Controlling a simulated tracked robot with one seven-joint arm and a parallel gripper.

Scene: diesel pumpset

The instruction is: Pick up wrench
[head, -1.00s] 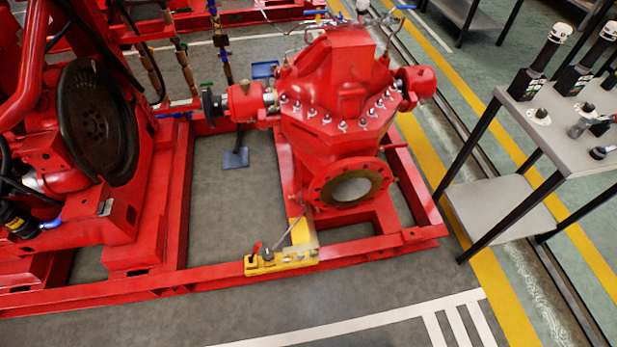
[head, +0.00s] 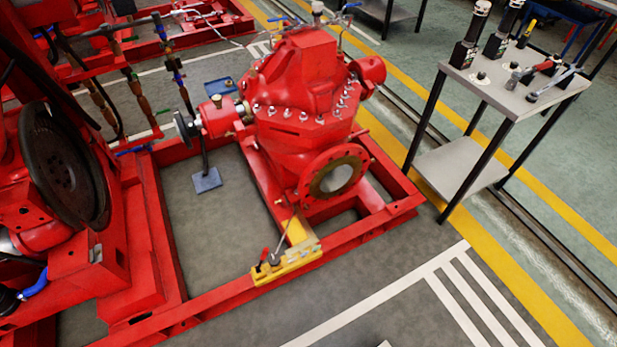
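A grey wheeled-height table (head: 497,97) stands at the right of the head view with tools on its top. A long silver tool that looks like a wrench (head: 553,85) lies near the table's right end. My gripper is not in view.
The red pump (head: 305,90) stands on a red steel frame left of the table. A yellow bracket (head: 287,263) with a lever sits on the frame's front rail. Black cylindrical tools (head: 465,52) stand upright on the table. The floor in front is clear.

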